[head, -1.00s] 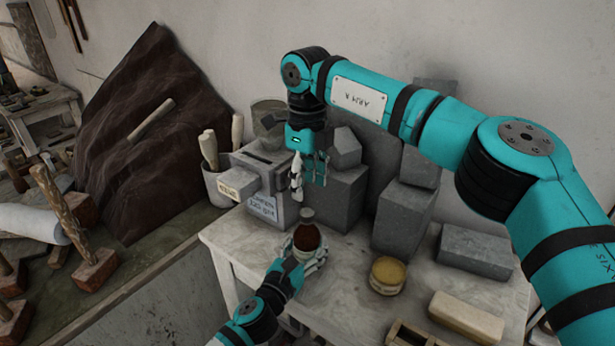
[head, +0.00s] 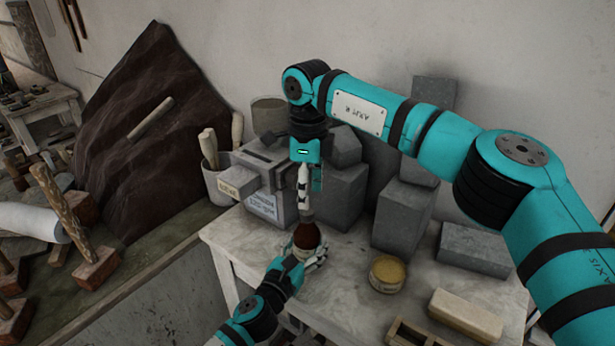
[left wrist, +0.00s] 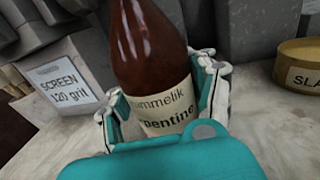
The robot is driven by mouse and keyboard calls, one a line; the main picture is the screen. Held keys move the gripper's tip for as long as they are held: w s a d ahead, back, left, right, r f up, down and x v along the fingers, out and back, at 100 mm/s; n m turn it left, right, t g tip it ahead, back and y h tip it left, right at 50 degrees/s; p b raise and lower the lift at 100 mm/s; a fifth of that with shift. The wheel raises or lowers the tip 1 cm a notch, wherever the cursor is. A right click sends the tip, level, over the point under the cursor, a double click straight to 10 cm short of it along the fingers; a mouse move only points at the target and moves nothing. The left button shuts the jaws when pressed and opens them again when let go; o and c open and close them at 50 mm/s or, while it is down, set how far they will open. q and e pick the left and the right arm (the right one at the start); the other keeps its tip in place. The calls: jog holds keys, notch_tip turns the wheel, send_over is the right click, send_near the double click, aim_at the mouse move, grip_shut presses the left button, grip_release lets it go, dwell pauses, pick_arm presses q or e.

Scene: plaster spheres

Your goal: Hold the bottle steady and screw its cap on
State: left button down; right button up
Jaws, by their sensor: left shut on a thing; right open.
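The dark red-brown bottle (head: 307,236) stands upright on the pale worktable. In the left wrist view its body (left wrist: 148,45) carries a cream label (left wrist: 168,108), and its top is out of frame. My left gripper (head: 305,258) is shut around the bottle's lower part; its fingers flank the label in the left wrist view (left wrist: 160,100). A small grey cap (head: 307,215) shows at the top of the bottle; I cannot tell how it is seated. My right gripper (head: 305,203) points down, open, with its fingertips right at the cap, partly hiding it.
A grey box (head: 268,200) labelled for screen grit stands left of the bottle. Grey blocks (head: 340,195) stand close behind. A round yellowish tin (head: 387,274), a pale block (head: 465,316) and a wooden box (head: 410,335) lie to the right.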

pick_arm(q)
jog(key=shift+f, duration=0.15)
pick_arm(e)
notch_tip(320, 180, down, 5)
jog(key=shift+r, duration=0.1)
grip_shut()
jog(key=shift+o, duration=0.7)
grip_release()
jog(key=shift+r, duration=0.1)
notch_tip(320, 180, up, 12)
pick_arm(q)
jog(key=shift+c, duration=1.1)
grip_release()
